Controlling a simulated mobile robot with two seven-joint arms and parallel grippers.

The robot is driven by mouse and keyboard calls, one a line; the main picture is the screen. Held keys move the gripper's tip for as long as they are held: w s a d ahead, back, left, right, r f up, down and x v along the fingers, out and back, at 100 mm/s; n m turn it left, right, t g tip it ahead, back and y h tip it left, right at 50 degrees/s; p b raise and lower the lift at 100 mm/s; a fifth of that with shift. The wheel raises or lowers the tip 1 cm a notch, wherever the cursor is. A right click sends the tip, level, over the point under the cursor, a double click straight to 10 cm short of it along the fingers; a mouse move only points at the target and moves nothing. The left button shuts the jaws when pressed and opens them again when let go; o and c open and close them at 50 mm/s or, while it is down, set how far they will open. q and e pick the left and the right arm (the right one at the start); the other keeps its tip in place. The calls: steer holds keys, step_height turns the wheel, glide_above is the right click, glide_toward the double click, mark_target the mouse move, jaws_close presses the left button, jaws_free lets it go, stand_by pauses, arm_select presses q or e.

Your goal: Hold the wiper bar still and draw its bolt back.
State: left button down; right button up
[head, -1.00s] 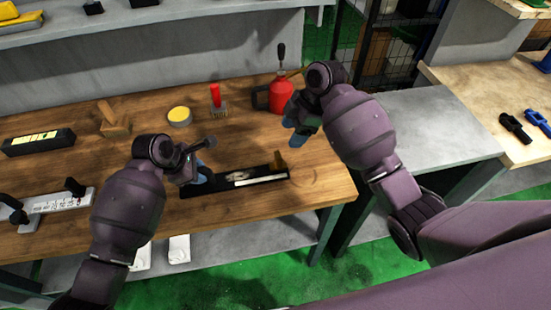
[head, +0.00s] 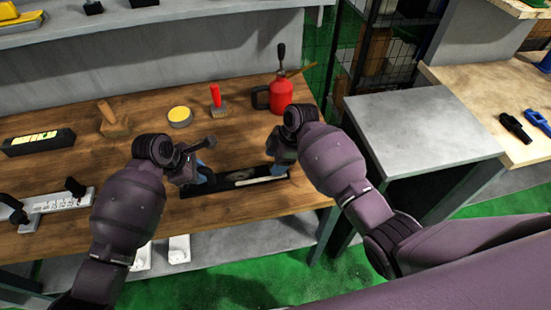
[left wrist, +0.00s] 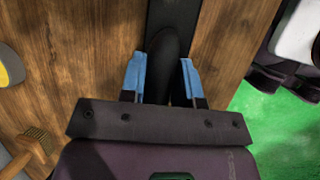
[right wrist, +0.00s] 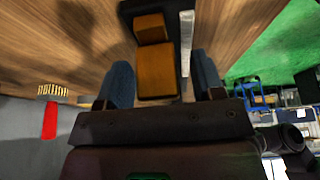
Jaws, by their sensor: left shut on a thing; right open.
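The black wiper bar (head: 225,184) lies on the wooden bench, with a pale strip along its front edge. My left gripper (head: 203,174) is at its left end; in the left wrist view its blue fingers (left wrist: 160,80) are shut on a black rounded part of the bar. My right gripper (head: 275,168) is over the bar's right end. In the right wrist view its blue fingers (right wrist: 160,82) are open, apart on either side of an orange-brown block (right wrist: 156,72) on the bar, which I take for the bolt's handle. In the head view my right gripper hides that block.
Behind the bar stand a red oil can (head: 281,95), a red-handled brush (head: 217,100), a yellow-topped tin (head: 180,116) and a wooden-handled brush (head: 112,120). A white marked fixture (head: 62,203) lies at the left. A grey table (head: 420,135) stands to the right.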

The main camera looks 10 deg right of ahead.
arm_select(q)
steer(key=shift+f, duration=0.1)
arm_select(e)
jaws_close()
steer(key=shift+a, duration=2.8)
jaws_free()
steer(key=shift+d+r, duration=0.25)
steer(key=shift+r, duration=0.2)
steer(key=v, duration=1.1)
